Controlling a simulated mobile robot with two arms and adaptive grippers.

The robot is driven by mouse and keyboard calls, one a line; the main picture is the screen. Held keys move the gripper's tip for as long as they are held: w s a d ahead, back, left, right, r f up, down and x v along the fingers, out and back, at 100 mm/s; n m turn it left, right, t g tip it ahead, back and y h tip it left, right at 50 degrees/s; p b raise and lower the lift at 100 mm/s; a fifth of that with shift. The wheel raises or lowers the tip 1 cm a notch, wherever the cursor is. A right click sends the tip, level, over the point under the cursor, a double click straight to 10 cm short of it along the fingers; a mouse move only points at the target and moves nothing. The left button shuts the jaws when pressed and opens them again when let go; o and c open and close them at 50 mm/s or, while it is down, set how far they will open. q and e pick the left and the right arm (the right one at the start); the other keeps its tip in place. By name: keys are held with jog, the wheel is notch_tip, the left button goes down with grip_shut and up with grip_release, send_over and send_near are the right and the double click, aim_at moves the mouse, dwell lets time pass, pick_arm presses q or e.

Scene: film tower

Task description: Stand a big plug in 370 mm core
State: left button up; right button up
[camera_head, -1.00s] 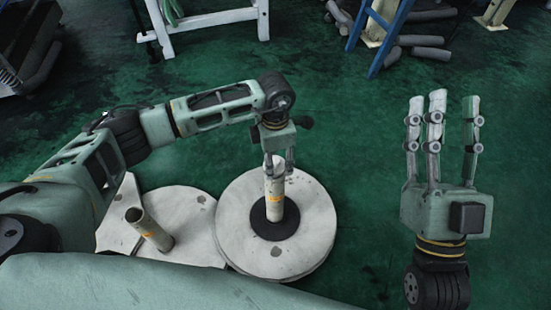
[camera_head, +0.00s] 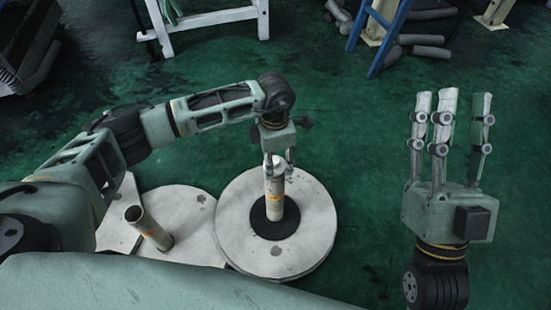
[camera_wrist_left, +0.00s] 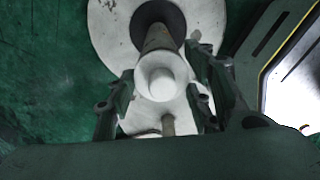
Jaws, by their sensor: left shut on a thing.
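A pale upright core (camera_head: 275,205) with an orange mark stands in the dark centre of a white round disc (camera_head: 315,225). A white round plug (camera_wrist_left: 160,78) with a raised knob is at the core's top end in the left wrist view. My left gripper (camera_head: 278,163) points down over that end. Its fingers, also in the left wrist view (camera_wrist_left: 158,90), are on both sides of the plug and shut on it. I cannot tell how deep the plug sits in the core. My right gripper (camera_head: 449,105) is open and empty, fingers pointing up, far to the right.
A second core (camera_head: 150,230), open at the top, stands on another pale disc (camera_head: 190,205) to the left. A blue ladder-like frame (camera_head: 378,38) and grey rolls (camera_head: 425,50) are at the back. The green floor between the disc and back is clear.

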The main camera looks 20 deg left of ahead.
jog(key=shift+s, duration=0.1)
pick_arm(q)
jog(key=shift+f, duration=0.1)
pick_arm(e)
jog(key=shift+s+r, duration=0.2)
jog(key=shift+r, duration=0.05)
pick_arm(q)
jog(key=shift+f, duration=0.25)
pick_arm(e)
jog(key=shift+s+d+r+t, duration=0.1)
jog(key=shift+s+r+t, duration=0.3)
jog(key=shift+s+t, duration=0.2)
